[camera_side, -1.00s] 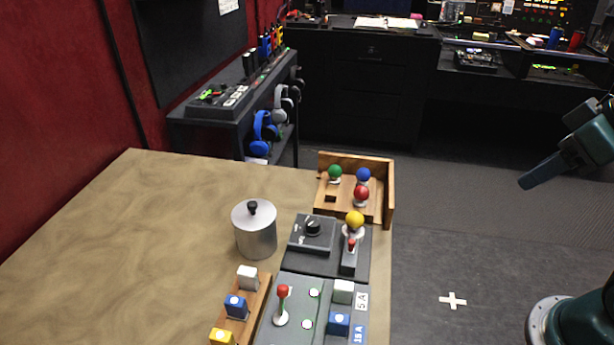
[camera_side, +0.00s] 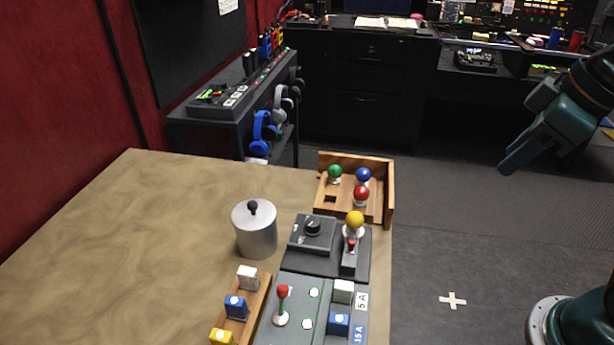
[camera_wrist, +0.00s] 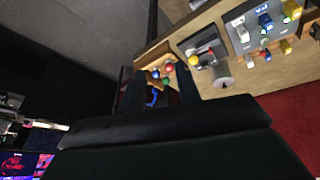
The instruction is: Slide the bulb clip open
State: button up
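The yellow bulb (camera_side: 355,220) stands upright in a pale holder at the right of the dark control panel (camera_side: 299,263). A small red-topped clip (camera_side: 351,244) sits just in front of it on a grey slide; its exact position is too small to tell. The yellow bulb also shows in the wrist view (camera_wrist: 194,60). My gripper (camera_side: 508,167) is up in the air to the right of the table, well apart from the clip. In the wrist view its two dark fingers (camera_wrist: 153,92) stand apart with nothing held between them.
A walled wooden tray (camera_side: 390,190) behind the panel holds green, blue and red bulbs. A lidded metal pot (camera_side: 256,236) stands left of the panel. A red-topped lever (camera_side: 282,300) and several coloured blocks are in front. The left table is clear.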

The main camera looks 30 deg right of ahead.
jog(key=w+a+n+g, duration=0.2)
jog(key=w+a+n, duration=0.5)
jog(key=w, duration=0.1)
jog(key=n+g, duration=0.3)
jog(key=n, duration=0.4)
send_over(352, 242)
notch_tip(352, 242, down, 5)
jog(key=shift+f, duration=0.15)
jog(key=shift+f, duration=0.1)
notch_tip(352, 242, down, 14)
jog(key=shift+r, duration=0.2)
grip_shut()
